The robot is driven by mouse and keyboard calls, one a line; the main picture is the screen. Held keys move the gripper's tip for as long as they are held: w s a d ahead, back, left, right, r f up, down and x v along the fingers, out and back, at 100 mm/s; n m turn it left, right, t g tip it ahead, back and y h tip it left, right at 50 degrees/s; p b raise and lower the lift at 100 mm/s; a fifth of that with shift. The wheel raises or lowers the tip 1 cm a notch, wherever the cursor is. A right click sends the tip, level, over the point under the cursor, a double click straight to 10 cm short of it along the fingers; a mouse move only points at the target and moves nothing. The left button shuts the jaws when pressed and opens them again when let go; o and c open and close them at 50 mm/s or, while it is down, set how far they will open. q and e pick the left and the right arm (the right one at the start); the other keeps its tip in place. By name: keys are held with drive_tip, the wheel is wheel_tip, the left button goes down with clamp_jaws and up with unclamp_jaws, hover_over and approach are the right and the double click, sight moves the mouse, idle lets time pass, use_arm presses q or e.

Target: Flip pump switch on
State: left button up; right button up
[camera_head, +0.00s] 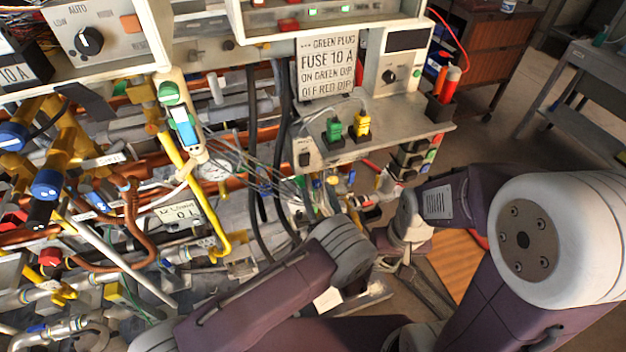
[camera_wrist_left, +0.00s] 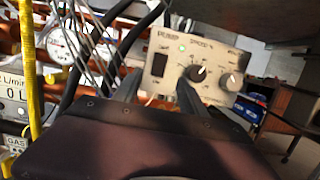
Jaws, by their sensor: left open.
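The pump control box (camera_wrist_left: 214,68) is a beige panel labelled PUMP and SPEED % in the left wrist view. A dark switch (camera_wrist_left: 159,65) sits on its left side, near a small lit green light. A black knob (camera_wrist_left: 198,73) and a greyer knob (camera_wrist_left: 229,82) are to the right. My left gripper (camera_wrist_left: 157,94) has its two dark fingers apart, below and in front of the panel, with nothing between them. I cannot tell whether a fingertip touches the panel.
A metal shelf (camera_head: 425,134) with green and yellow plugs stands out above my arms in the head view. Hanging cables, a yellow pipe (camera_head: 178,155) and many other pipes crowd the left. A grey table (camera_head: 590,90) stands at the back right, with open floor before it.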

use_arm(q)
drive_tip(key=shift+s+f, duration=0.1)
drive_tip(key=shift+s, duration=0.1)
idle(0.3)
drive_tip(key=a+r+n+g+y+p, duration=0.35)
drive_tip(key=a+n+g+y, duration=0.25)
drive_tip(key=a, duration=0.5)
drive_tip(key=s+a+r+n+g+p, duration=0.1)
drive_tip(key=s+a+n+g, duration=0.35)
drive_tip(key=a, duration=0.25)
drive_tip(key=s+a+r+n+g+p, duration=0.1)
drive_tip(key=s+a+n+g, duration=0.25)
drive_tip(key=a+g, duration=0.25)
drive_tip(key=s+a+n+g+h+p, duration=0.2)
drive_tip(key=s+n+g+h, duration=0.1)
drive_tip(key=s+n+g, duration=0.3)
drive_tip(key=s+d+r+n+t+h+p, duration=0.3)
drive_tip(key=n+h, duration=0.6)
drive_tip(key=n, duration=0.3)
wheel_tip(320, 180, up, 2)
drive_tip(key=shift+s+d+r+n+t+h, duration=0.1)
drive_tip(key=shift+s+d+n+t+h, duration=0.4)
drive_tip(key=shift+d, duration=0.75)
